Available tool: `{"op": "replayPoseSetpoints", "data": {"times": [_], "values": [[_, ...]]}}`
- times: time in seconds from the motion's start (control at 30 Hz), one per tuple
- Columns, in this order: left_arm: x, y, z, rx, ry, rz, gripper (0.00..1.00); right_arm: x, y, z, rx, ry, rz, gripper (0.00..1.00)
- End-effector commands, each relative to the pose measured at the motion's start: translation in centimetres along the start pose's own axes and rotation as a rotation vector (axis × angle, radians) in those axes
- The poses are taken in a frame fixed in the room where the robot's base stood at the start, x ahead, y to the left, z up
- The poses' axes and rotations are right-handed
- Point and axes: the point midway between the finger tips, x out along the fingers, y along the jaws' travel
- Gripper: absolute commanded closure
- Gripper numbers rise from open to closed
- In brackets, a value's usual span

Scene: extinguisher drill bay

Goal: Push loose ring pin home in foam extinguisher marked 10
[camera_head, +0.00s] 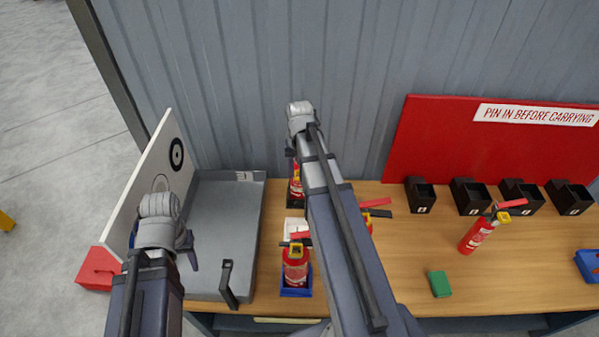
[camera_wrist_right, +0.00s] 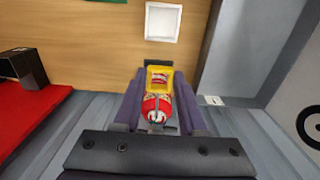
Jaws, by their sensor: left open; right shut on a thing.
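My right gripper (camera_head: 292,153) reaches down at the back of the bench, left of centre. In the right wrist view its two purple jaws (camera_wrist_right: 158,98) are shut on a red extinguisher with a yellow top (camera_wrist_right: 160,103). In the head view that extinguisher (camera_head: 296,187) is partly hidden by my right arm and seems to stand in a dark holder. I cannot make out the ring pin or the number 10.
A red extinguisher (camera_head: 295,266) stands in a blue holder in front. Another (camera_head: 480,233) leans at right, near several black boxes (camera_head: 421,196) and a green block (camera_head: 439,284). The grey tray (camera_head: 228,215) is at left beside a white target board (camera_head: 165,168). A white pad (camera_head: 295,228) lies between.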

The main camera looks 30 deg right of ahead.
Motion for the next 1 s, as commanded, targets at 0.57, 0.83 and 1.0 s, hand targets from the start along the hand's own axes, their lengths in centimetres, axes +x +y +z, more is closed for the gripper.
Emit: {"op": "replayPoseSetpoints", "data": {"times": [0.57,0.83,1.0], "values": [[0.0,0.0,0.0,0.000,0.000,0.000,0.50,0.0,0.0,-2.3,0.000,0.000,0.000,1.00],[0.0,0.0,0.0,0.000,0.000,0.000,0.50,0.0,0.0,-3.3,0.000,0.000,0.000,1.00],[0.0,0.0,0.0,0.000,0.000,0.000,0.50,0.0,0.0,-3.9,0.000,0.000,0.000,1.00]]}}
